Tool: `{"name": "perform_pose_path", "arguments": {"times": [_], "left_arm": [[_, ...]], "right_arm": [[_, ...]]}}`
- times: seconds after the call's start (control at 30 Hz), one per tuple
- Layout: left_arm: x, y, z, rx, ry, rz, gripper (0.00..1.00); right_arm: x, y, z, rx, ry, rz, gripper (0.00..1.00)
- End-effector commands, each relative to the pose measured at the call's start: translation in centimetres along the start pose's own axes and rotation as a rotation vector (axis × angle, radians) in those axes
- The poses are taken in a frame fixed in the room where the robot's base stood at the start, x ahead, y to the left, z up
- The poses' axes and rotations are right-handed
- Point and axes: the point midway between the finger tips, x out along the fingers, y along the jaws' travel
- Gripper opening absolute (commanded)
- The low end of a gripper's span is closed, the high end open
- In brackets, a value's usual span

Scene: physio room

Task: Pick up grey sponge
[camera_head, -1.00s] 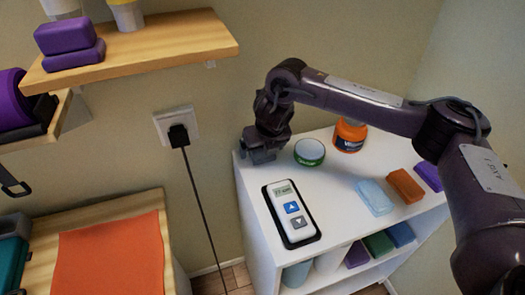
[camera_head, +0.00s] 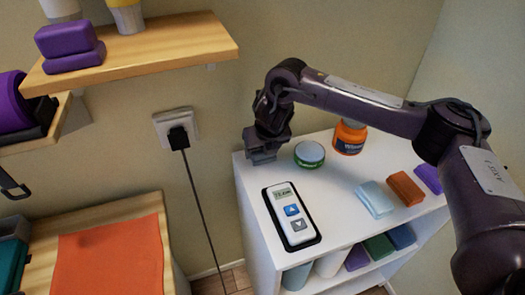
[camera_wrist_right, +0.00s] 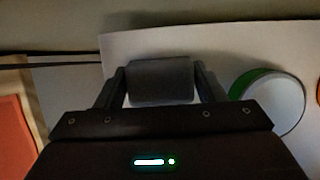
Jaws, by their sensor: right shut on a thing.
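The grey sponge (camera_wrist_right: 160,80) shows in the right wrist view as a dark grey block between the two fingers of my right gripper (camera_wrist_right: 160,88). The fingers touch it on both sides, and the gripper is shut on it. In the head view my right gripper (camera_head: 262,157) is at the left back corner of the white shelf unit's top (camera_head: 340,225). There the gripper mostly hides the sponge, and I cannot tell whether it touches the surface. My left gripper is in neither view.
A green-rimmed round tub (camera_head: 309,154) stands just right of the gripper, with an orange jar (camera_head: 349,137) beyond it. A remote-like device (camera_head: 291,215) lies in front. Light blue (camera_head: 375,198), brown (camera_head: 405,188) and purple (camera_head: 428,178) blocks lie to the right. A cable hangs from the wall socket (camera_head: 176,128).

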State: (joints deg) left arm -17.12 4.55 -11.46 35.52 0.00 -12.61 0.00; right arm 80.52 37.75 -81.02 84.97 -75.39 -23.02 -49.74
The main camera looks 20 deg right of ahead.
Motion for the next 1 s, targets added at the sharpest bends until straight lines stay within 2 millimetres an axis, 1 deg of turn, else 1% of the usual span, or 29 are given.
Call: {"name": "perform_pose_path", "arguments": {"times": [0.17,0.23,0.27,0.33,0.4,0.6,0.7,0.8,1.0], "left_arm": [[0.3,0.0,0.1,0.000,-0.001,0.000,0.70],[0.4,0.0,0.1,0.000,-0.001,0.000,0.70],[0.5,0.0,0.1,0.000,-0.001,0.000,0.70],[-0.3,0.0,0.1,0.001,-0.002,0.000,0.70],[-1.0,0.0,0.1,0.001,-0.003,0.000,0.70],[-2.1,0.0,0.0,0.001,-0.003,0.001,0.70],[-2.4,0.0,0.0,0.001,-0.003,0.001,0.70],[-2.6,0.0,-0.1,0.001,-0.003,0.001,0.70],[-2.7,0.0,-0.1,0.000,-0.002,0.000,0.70]], "right_arm": [[-2.3,0.1,1.1,-0.001,-0.006,0.002,0.40],[-3.7,0.1,1.7,-0.001,-0.007,0.002,0.40],[-4.5,0.1,2.0,-0.001,-0.008,0.003,0.40],[-7.0,0.1,3.1,-0.003,-0.011,0.000,0.40],[-9.1,0.0,3.9,-0.003,-0.012,-0.002,0.40],[-13.7,0.0,5.8,-0.002,-0.008,-0.002,0.40],[-15.5,0.0,6.5,0.000,-0.007,-0.002,0.40],[-16.7,0.0,7.0,0.000,-0.005,-0.001,0.40],[-17.9,0.1,7.4,0.000,-0.002,0.000,0.40]]}}
